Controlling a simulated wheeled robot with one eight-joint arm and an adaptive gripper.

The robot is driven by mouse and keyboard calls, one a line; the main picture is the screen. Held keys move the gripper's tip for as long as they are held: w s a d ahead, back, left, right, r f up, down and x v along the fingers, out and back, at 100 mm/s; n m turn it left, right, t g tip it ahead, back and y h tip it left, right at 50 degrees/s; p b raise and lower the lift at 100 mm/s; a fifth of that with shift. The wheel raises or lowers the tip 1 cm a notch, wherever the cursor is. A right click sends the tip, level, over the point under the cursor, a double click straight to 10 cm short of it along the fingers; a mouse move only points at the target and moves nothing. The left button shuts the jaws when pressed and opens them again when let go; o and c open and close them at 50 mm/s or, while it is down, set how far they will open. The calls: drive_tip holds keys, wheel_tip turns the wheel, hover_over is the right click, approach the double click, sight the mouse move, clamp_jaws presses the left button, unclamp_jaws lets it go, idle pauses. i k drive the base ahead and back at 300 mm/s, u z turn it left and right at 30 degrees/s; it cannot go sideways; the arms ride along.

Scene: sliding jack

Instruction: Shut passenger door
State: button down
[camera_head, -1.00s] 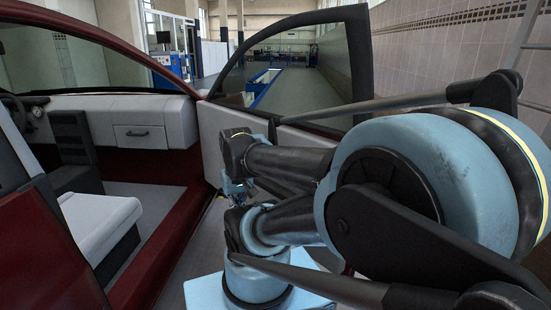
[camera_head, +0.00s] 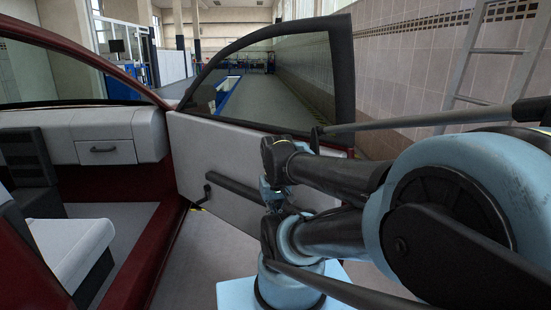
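The passenger door (camera_head: 205,145) of the dark red car stands open in the middle of the view. Its pale inner panel faces me, with a dark armrest strip and a small dark handle (camera_head: 207,191) low on the left. The window frame is black and the glass is clear. My arm reaches in from the right, in front of the door's right part. What appears to be my gripper (camera_head: 271,192) is small and dark at the arm's far end, in front of the door panel. Its fingers are not clear, and I cannot tell whether it touches the door.
The car's open doorway is at left, with a light seat (camera_head: 72,250), a dashboard with a glovebox (camera_head: 106,151), and a red sill (camera_head: 150,255). A tiled wall (camera_head: 405,70) and a ladder (camera_head: 490,60) stand at right. Grey floor shows between the sill and the door.

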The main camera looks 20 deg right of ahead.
sight(223, 153)
drive_tip(key=z, duration=1.45)
drive_tip(key=k, duration=1.1)
drive_tip(key=u, duration=1.1)
drive_tip(key=i, duration=1.7)
